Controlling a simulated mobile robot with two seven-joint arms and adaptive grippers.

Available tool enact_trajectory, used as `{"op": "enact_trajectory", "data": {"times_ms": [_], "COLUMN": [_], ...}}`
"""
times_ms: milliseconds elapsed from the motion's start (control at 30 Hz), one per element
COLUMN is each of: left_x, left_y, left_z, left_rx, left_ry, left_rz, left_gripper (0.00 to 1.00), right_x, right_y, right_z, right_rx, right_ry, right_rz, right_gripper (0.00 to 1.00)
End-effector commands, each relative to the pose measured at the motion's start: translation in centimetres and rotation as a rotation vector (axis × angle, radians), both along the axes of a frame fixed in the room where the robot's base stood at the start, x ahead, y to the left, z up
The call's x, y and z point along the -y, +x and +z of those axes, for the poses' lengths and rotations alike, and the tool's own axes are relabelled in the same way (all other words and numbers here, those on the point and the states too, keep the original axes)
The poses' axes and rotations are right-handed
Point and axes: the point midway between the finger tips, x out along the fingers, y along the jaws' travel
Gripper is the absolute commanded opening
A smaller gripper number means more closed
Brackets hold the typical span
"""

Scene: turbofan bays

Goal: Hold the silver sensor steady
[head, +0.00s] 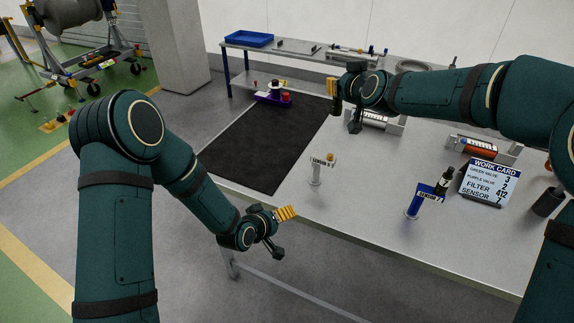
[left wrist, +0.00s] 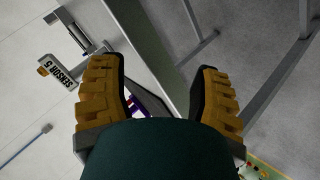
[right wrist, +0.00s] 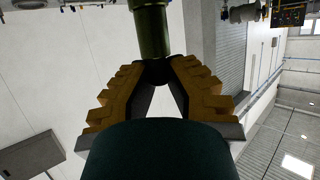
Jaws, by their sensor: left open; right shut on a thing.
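The silver sensor (head: 316,175) stands upright on the near left part of the table, with a "SENSOR 5" label and an orange bit at its top. Its label also shows at the left of the left wrist view (left wrist: 64,70). My left gripper (head: 290,213) is open and empty, in front of the table edge and apart from the sensor. My right gripper (head: 335,88) is shut on a dark green cylinder (right wrist: 152,30), held above the table's far left part. What the green cylinder belongs to is unclear.
A work card (head: 487,183) stands farther right. A blue tray (head: 249,39) sits on the back bench.

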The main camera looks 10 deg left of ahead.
Motion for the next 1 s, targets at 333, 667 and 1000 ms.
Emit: {"op": "enact_trajectory", "data": {"times_ms": [333, 667, 1000], "left_x": [1.5, 1.8, 0.6], "left_y": [6.7, 9.3, 10.6], "left_z": [6.7, 9.3, 10.2], "left_rx": [0.277, 0.557, 0.735], "left_ry": [-0.077, 0.242, 0.508], "left_rz": [-0.144, -0.584, -0.856], "left_gripper": [0.64, 0.64, 0.64], "right_x": [0.0, 0.0, 0.0], "right_y": [0.0, 0.0, 0.0], "right_z": [0.0, 0.0, 0.0], "right_rx": [0.0, 0.0, 0.0], "right_ry": [0.0, 0.0, 0.0], "right_rz": [0.0, 0.0, 0.0], "right_gripper": [0.0, 0.0, 0.0]}}
